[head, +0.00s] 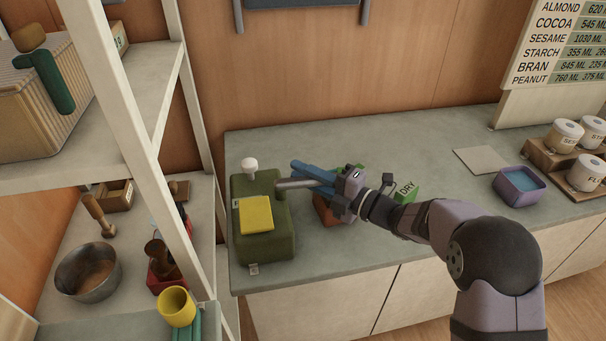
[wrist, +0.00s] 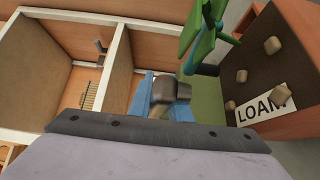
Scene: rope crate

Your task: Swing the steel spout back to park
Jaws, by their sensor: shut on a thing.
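The steel spout (head: 293,184) sticks out to the right from the green dispenser (head: 262,222) on the counter. The dispenser has a yellow panel and a white knob on top. My gripper (head: 314,176) has blue fingers and is shut on the spout near its outer end. In the wrist view my gripper's blue fingers (wrist: 166,98) stand either side of a dark grey piece (wrist: 172,90), which looks like the spout. My fingers hide part of the spout's outer end.
A reddish-brown box (head: 325,213) stands below my gripper, partly hidden. A green box marked DRY (head: 405,191) is right of it. A white shelf post (head: 158,200) rises left of the counter.

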